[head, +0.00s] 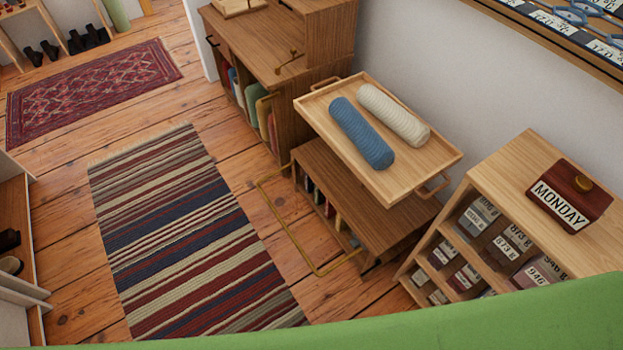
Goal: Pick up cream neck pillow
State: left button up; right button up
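The cream neck pillow (393,115) is a ribbed, cream-coloured roll. It lies on a light wooden tray (415,177) with handles, on the side nearer the wall. A blue ribbed roll (361,133) lies beside it on the same tray, roughly parallel, with a narrow gap between them. The tray sits above a low wooden shelf unit in the head view. Neither of my grippers is in view.
A wooden cabinet (320,77) stands behind the tray. A shelf (526,164) with a MONDAY block (569,195) stands to the right. A striped rug (180,235) covers open floor at left. A green surface (450,325) crosses the bottom edge.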

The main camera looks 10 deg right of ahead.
aim_at(415, 134)
jog(key=i+j+z, duration=0.15)
jog(key=z, duration=0.85)
